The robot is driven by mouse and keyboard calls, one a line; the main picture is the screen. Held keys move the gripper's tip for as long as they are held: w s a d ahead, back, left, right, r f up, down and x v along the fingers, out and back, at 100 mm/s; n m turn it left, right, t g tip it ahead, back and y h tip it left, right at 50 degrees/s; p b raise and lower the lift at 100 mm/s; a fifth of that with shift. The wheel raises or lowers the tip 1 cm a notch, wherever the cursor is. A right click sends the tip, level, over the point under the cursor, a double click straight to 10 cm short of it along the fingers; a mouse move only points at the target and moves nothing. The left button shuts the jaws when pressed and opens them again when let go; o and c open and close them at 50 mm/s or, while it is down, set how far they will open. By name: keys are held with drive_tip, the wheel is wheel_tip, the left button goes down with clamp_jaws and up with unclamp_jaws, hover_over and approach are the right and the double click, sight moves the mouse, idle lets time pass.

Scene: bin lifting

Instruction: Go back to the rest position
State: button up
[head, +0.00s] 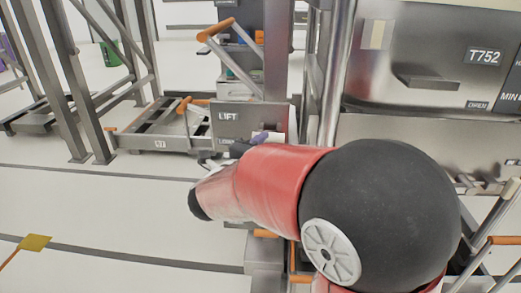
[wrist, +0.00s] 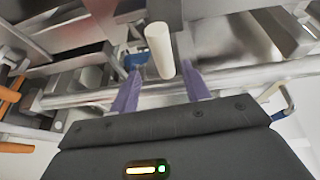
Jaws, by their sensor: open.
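My gripper (wrist: 160,72) shows in the wrist view as two purple fingers, spread apart. A white cylindrical peg (wrist: 160,48) lies between or just beyond the fingertips; I cannot tell whether they touch it. In the head view my red and black arm reaches toward a grey panel marked LIFT (head: 228,117). A small purple part and a white cylinder (head: 273,138) show at the panel's lower right edge, just above my arm. Most of my gripper is hidden there.
A large metal bin marked T752 (head: 430,50) stands at the right. A low wheeled cart with orange handles (head: 150,128) stands at the left, near metal posts (head: 75,85). Metal bars (wrist: 240,77) cross close beyond the fingers. Pale floor (head: 100,205) is open at the front left.

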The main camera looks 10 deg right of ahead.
drive_tip(key=s+a+r+n+y, duration=0.1)
drive_tip(key=s+a+n+y, duration=0.2)
drive_tip(key=n+y, duration=0.5)
drive_tip(key=s+a+r+n+y, duration=0.2)
drive_tip(key=s+n+y, duration=0.3)
drive_tip(key=n, duration=0.4)
drive_tip(key=s+d+f+n+g+h, duration=0.1)
drive_tip(key=s+d+f+n+g, duration=0.2)
drive_tip(key=s, duration=0.6)
drive_tip(key=s+d+f+n+g, duration=0.3)
drive_tip(key=s+f+n+g, duration=0.1)
drive_tip(key=s, duration=0.5)
drive_tip(key=shift+d+f+n+g+h, duration=0.4)
drive_tip(key=shift+f+n, duration=0.5)
drive_tip(key=shift+f, duration=0.05)
drive_tip(key=shift+o, duration=0.2)
